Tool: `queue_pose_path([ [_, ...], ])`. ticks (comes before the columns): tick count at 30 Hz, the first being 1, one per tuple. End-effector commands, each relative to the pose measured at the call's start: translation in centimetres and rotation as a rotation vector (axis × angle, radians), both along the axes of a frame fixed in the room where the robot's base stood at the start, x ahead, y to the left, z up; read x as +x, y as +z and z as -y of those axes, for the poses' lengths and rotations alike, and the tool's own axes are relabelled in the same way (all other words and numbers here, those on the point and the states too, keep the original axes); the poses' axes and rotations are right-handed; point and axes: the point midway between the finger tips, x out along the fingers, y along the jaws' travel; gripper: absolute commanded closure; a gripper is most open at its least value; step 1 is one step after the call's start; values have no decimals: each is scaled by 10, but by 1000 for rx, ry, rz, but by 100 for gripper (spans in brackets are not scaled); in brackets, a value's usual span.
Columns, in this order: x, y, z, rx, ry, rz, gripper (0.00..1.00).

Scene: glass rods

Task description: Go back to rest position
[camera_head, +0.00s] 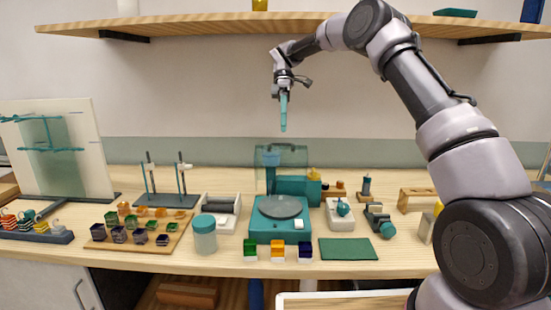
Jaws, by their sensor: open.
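My gripper (283,127) hangs in the air in the upper middle of the head view, pointing down, with long teal fingers seen nearly edge-on. The gap between the fingers is hard to make out, and I see nothing clearly held in it. It is above and behind the teal device with a round grey plate (279,207), well clear of the bench. My arm reaches in from the right and arches up close to the shelf.
A wooden shelf (200,27) runs above. The bench (225,262) carries a twin-post stand (168,198), a tray of coloured cubes (98,243), a teal-lidded jar (204,238), small instruments and a green mat (347,249). A pale panel (88,150) stands at left.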

Motion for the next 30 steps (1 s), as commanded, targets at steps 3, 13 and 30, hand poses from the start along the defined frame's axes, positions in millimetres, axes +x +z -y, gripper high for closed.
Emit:
queue_pose_path([
  [3,-3,8,6,-17,-19,21,53],
  [13,-19,38,25,-79,-104,107,53],
  [30,-122,123,117,-221,-690,463,53],
])
